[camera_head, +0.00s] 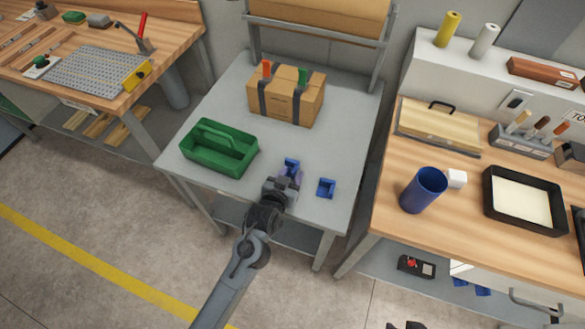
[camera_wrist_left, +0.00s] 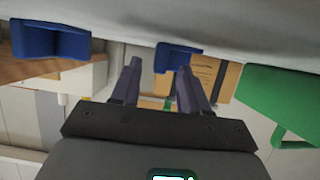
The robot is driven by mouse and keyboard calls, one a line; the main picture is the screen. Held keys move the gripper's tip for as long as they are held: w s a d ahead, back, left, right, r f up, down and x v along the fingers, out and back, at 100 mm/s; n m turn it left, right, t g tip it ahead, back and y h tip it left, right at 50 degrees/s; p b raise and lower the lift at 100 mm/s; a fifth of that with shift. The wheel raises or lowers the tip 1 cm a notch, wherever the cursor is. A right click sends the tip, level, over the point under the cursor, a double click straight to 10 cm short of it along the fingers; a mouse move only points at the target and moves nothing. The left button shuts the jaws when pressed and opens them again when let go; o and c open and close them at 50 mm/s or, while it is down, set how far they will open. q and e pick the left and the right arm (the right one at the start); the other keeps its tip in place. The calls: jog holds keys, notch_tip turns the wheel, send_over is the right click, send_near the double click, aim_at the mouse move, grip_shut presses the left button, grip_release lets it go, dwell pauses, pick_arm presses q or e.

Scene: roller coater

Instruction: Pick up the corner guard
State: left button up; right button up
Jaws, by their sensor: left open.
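Two blue corner guards lie on the grey table. One corner guard (camera_head: 291,164) is just beyond my left gripper (camera_head: 289,174), and the other corner guard (camera_head: 326,188) is to its right, nearer the front edge. My left gripper is open and low over the table, with nothing seen between its fingers. In the left wrist view the picture is inverted; the nearer guard (camera_wrist_left: 176,56) shows just beyond the spread fingertips (camera_wrist_left: 159,68), and the other guard (camera_wrist_left: 50,40) is at upper left. Whether the fingers touch the guard I cannot tell.
A green tote (camera_head: 219,148) stands left of the gripper. A strapped cardboard box (camera_head: 291,106) with an orange and a green guard (camera_head: 303,77) on its top edge stands behind. A wooden bench (camera_head: 455,185) with a blue cup (camera_head: 421,191) is at right. Dark parts show at the bottom edge.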

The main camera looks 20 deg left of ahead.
pick_arm(q)
jog(key=shift+x, duration=0.8)
jog(key=shift+d, duration=0.1)
grip_shut()
